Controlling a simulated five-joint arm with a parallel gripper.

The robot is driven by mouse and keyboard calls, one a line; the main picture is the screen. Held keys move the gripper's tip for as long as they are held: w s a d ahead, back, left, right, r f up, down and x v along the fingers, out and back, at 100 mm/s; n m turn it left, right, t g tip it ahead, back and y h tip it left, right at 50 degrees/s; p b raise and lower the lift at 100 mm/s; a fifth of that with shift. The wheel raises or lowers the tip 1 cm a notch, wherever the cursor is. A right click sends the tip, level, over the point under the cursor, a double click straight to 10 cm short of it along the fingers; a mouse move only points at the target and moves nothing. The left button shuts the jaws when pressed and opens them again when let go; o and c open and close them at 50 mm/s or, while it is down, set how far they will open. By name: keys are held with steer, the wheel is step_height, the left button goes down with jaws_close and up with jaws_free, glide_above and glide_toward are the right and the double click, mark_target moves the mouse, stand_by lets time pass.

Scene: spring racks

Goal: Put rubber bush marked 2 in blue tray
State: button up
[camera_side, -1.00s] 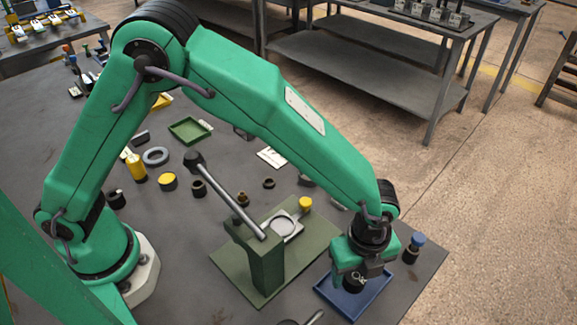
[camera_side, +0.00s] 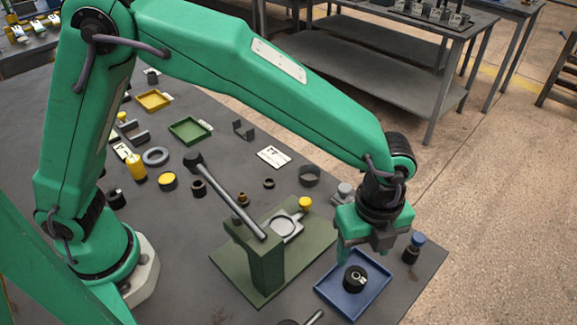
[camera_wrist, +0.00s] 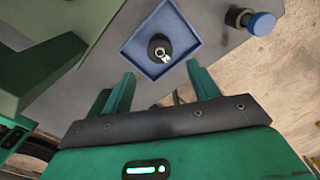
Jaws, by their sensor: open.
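The blue tray (camera_side: 331,290) lies flat near the right edge of the table. A black rubber bush (camera_side: 354,279) with a white mark on its top sits inside it; I cannot read the mark clearly. In the wrist view the bush (camera_wrist: 160,48) stands near the middle of the tray (camera_wrist: 204,41). My gripper (camera_side: 366,251) is above the tray, apart from the bush. Its two green fingers are spread and empty in the wrist view (camera_wrist: 159,84).
A green press stand (camera_side: 268,265) with a lever is left of the tray. A blue-capped part (camera_side: 414,246) stands just right of it, near the table edge. A green tray (camera_side: 189,131), a yellow tray (camera_side: 153,100) and several small parts lie further back.

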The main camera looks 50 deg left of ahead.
steer(key=shift+r, duration=2)
steer(key=a+r+n+t, duration=0.1)
steer(key=a+r+n, duration=0.25)
steer(key=a, duration=0.35)
steer(key=a+r+n+t+h, duration=0.1)
steer(key=a+r+n, duration=0.25)
steer(key=a, duration=0.25)
steer(key=a+r+n+t, duration=0.1)
steer(key=a+r+n, duration=0.2)
steer(key=a+n, duration=0.3)
steer(key=s+a+n+t+y, duration=0.1)
steer(key=s+a+n+t, duration=0.1)
steer(key=s+a+n, duration=0.9)
steer(key=shift+a+r+t, duration=0.3)
steer(key=shift+a, duration=1.7)
